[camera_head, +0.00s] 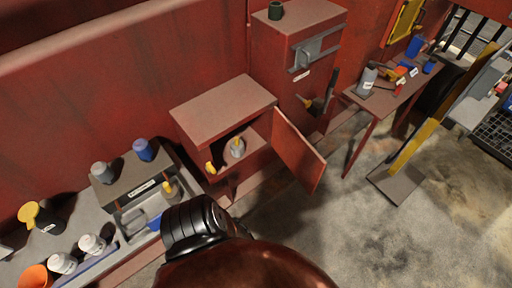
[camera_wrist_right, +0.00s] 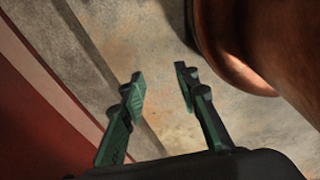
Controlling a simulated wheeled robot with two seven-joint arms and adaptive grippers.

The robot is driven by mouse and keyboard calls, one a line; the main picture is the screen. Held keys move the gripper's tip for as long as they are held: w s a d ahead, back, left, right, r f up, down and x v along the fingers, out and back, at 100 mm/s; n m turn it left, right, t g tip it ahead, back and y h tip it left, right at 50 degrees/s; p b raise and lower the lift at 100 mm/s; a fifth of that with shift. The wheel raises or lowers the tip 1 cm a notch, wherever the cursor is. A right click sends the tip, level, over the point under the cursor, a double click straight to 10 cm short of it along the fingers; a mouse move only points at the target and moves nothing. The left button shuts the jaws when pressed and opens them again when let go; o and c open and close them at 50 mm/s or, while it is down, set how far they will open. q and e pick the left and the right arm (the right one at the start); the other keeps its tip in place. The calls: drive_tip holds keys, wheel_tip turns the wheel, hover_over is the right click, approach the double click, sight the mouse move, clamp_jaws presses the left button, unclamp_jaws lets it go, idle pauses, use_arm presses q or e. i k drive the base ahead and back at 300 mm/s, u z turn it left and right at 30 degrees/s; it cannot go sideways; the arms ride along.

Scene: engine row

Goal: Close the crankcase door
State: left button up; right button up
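The red crankcase door (camera_head: 298,151) stands swung open to the right of a red cabinet (camera_head: 224,108) with a brown top. Inside the open cabinet a small grey item with a yellow top (camera_head: 238,147) shows. A dark arm part of mine is at the bottom centre of the head view, below the cabinet and apart from the door. My right gripper (camera_wrist_right: 158,88) shows in the right wrist view, its two green fingers apart with nothing between them, over a concrete floor. My left gripper is not in view.
A bench at lower left holds bottles and a caddy (camera_head: 135,180). A taller red cabinet (camera_head: 297,60) stands behind the door. A small red table (camera_head: 385,92) with tools and cups is at the right. Bare floor (camera_head: 350,220) lies right of the door.

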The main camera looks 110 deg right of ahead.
sight(306, 164)
drive_tip(key=u, duration=0.1)
drive_tip(key=k, duration=2.65)
